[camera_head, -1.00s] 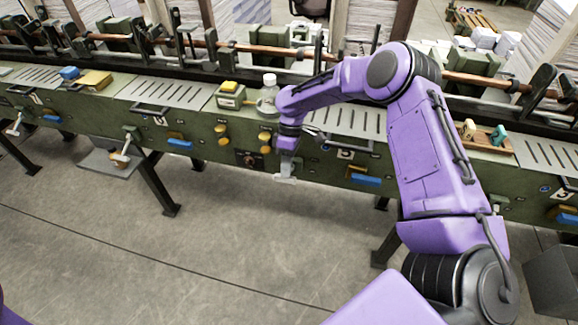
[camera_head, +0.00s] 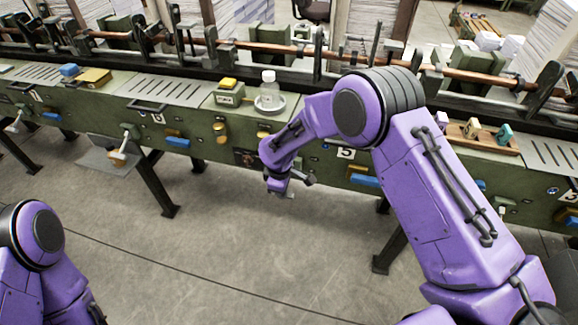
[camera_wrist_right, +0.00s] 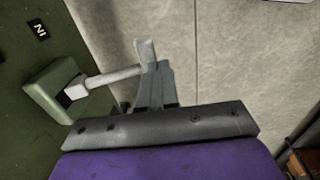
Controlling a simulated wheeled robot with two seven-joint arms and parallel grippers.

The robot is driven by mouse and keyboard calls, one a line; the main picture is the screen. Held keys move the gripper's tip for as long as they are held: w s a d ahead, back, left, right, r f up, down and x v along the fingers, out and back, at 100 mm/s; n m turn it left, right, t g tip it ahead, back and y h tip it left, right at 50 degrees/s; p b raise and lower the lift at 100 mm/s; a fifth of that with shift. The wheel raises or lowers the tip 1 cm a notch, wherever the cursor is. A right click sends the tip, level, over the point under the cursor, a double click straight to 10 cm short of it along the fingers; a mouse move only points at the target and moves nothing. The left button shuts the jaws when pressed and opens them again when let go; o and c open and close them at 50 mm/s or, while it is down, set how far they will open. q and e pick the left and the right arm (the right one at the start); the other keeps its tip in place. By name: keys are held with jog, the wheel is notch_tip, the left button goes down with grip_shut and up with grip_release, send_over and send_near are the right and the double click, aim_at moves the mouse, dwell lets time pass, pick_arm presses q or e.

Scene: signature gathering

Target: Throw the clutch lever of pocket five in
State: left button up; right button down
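In the right wrist view a pale grey clutch lever (camera_wrist_right: 115,76) sticks out from a slotted green housing (camera_wrist_right: 55,90) on the green machine side. Its crosswise end handle lies right at the tips of my right gripper (camera_wrist_right: 158,72). The fingers are close together; whether they pinch the handle or only touch it I cannot tell. In the head view my right gripper (camera_head: 281,189) points down in front of the machine, just left of the pocket plate marked 5 (camera_head: 345,153). The arm hides this lever there. My left arm shows at lower left; its gripper is out of view.
An "IN" label (camera_wrist_right: 38,30) sits near the housing. Above, a bottle (camera_head: 268,84) stands on a round dish (camera_head: 270,108) beside a yellow-topped box (camera_head: 229,92). Another clutch lever (camera_head: 124,146) is further left. The floor in front is clear.

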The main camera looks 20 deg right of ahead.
jog(key=shift+s+f, duration=0.15)
jog(key=shift+f, duration=0.6)
jog(key=shift+s+f, duration=0.15)
jog(key=s+a+r+p, duration=0.1)
jog(key=s+r, duration=0.1)
jog(key=r, duration=0.4)
jog(key=s+a+r+p, duration=0.1)
jog(key=s+a+r, duration=0.1)
jog(key=r, duration=0.5)
jog(key=shift+s+a+r+p, duration=0.15)
jog(key=shift+s+a+p, duration=0.1)
jog(key=shift+p, duration=0.1)
jog(key=shift+w, duration=0.1)
